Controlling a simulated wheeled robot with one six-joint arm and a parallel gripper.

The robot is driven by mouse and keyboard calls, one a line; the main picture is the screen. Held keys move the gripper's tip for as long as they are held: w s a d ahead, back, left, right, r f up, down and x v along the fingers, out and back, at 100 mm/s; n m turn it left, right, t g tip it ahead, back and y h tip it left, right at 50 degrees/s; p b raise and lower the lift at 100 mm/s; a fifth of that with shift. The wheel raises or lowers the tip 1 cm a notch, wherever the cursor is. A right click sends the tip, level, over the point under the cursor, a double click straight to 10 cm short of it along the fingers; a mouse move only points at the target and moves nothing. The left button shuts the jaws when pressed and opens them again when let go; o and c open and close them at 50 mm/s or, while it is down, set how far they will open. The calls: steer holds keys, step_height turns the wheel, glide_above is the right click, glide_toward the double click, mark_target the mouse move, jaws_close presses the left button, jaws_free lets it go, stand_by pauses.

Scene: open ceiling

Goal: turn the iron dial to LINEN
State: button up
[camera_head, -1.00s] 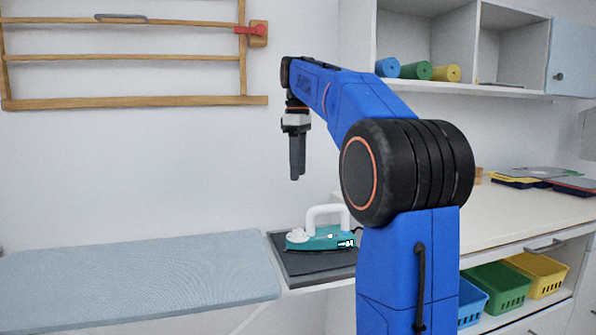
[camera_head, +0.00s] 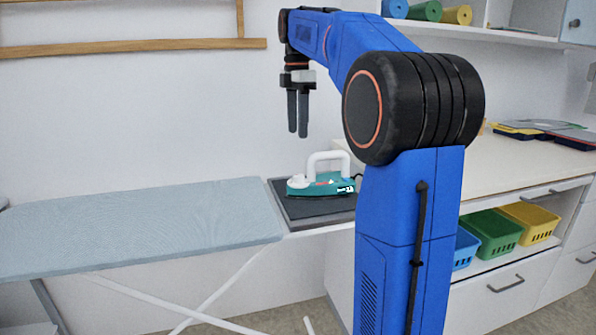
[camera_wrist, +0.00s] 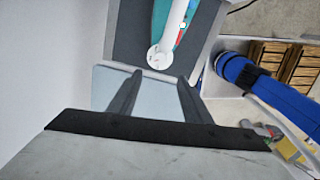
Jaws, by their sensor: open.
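The teal iron (camera_head: 322,187) with a white handle rests on a dark pad in the head view. A small white round part, which looks like the iron dial (camera_head: 297,181), sits at its left end. The same round part (camera_wrist: 158,56) shows at the top of the wrist view, just beyond the fingertips, with tiny marks too small to read. My gripper (camera_head: 298,134) points down, open and empty, above the iron's left part and apart from it. In the wrist view, my gripper (camera_wrist: 160,77) shows two separated fingers. The dial's setting cannot be read.
The dark pad (camera_head: 297,216) lies at the right end of the pale blue ironing board (camera_head: 130,228). A white counter (camera_head: 490,165) is to the right, with baskets (camera_head: 497,228) below. A wooden rack (camera_head: 120,47) hangs on the wall. Space around the gripper is clear.

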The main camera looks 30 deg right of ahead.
mark_target(298, 176)
step_height(298, 176, down, 14)
steer(key=shift+s+r, duration=0.1)
steer(key=shift+s, duration=0.05)
stand_by(0.3)
steer(key=shift+c, duration=0.4)
steer(key=c, duration=1)
